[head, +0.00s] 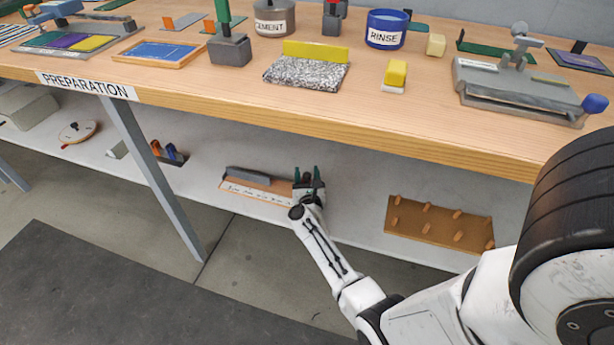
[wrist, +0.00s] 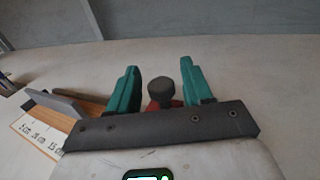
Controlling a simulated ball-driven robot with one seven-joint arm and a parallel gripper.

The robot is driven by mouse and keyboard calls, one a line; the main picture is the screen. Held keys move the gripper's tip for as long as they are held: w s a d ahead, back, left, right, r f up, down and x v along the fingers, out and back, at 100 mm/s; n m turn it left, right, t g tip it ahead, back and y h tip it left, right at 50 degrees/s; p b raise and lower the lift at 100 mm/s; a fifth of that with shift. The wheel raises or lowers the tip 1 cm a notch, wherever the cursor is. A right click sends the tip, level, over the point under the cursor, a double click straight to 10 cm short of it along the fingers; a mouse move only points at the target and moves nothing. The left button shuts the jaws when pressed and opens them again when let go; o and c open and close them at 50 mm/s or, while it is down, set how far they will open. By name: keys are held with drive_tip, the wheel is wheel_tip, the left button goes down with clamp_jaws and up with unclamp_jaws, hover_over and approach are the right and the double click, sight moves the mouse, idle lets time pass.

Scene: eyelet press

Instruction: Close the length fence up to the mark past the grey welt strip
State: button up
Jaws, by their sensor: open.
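The wooden gauge board (head: 272,189) lies on the low shelf, with a white scale (head: 257,194) along its front; the scale also shows in the wrist view (wrist: 38,137). A grey strip (head: 246,174), which looks like the welt strip, lies along the board, left of my gripper (head: 307,174); it also shows in the wrist view (wrist: 58,104). In the wrist view my gripper (wrist: 161,88) is open. A dark round knob (wrist: 159,93) on a red part, apparently the fence, shows between the teal fingers, with gaps on both sides. The fence's lower part and the mark are hidden.
The bench top (head: 190,88) overhangs the shelf above my arm. A brown pegged board (head: 439,224) lies right on the shelf. A dark holder with orange and blue items (head: 168,153) lies left. Shelf space between the gauge and pegged board is clear.

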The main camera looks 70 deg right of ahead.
clamp_jaws()
idle(0.4)
